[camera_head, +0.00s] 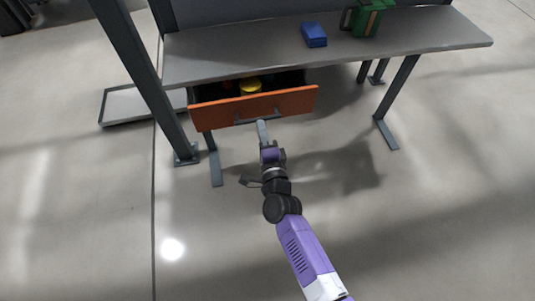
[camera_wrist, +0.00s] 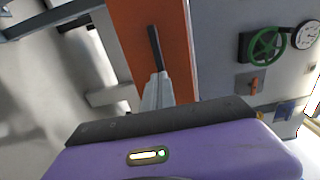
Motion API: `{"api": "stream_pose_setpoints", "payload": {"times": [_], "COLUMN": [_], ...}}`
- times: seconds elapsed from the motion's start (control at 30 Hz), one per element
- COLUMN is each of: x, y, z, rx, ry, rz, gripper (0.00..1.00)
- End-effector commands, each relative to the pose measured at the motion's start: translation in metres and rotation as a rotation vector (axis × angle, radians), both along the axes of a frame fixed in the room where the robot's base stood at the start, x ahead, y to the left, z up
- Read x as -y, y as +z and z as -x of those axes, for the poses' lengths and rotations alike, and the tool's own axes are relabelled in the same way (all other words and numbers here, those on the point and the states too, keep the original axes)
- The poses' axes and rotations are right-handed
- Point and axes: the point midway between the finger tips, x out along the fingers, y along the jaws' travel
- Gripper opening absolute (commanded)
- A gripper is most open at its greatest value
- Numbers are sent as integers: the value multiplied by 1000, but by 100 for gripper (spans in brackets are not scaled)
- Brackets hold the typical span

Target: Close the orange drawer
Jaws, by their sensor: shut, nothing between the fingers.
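The orange drawer (camera_head: 255,106) hangs under the grey table and stands pulled out, with its inside showing behind the front panel. A dark bar handle (camera_head: 258,117) runs along its front. My gripper (camera_head: 262,126) is shut and empty, with its fingertips at the handle's lower middle; whether they touch it I cannot tell. In the wrist view the orange front (camera_wrist: 160,45) fills the upper middle, and my shut fingers (camera_wrist: 158,85) point at the dark handle (camera_wrist: 154,48). A yellow object (camera_head: 250,86) lies inside the drawer.
The grey table (camera_head: 240,60) bears a blue box (camera_head: 314,35) and a green object (camera_head: 363,20). Its dark legs (camera_head: 398,95) stand on both sides. A grey tray (camera_head: 125,105) lies at left. The floor in front is clear.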

Motion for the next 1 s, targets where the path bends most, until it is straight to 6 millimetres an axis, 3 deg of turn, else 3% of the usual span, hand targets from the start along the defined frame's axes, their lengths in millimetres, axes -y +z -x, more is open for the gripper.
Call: {"api": "stream_pose_setpoints", "payload": {"times": [0.2,0.43,0.63,1.0], "x": [-14,-23,-26,-27], "y": [-4,-3,-1,1], "z": [-47,-79,-90,-94], "rx": [3,2,0,-1], "ry": [0,0,0,2], "rz": [-1,-1,0,1], "gripper": [0,0,0,0]}}
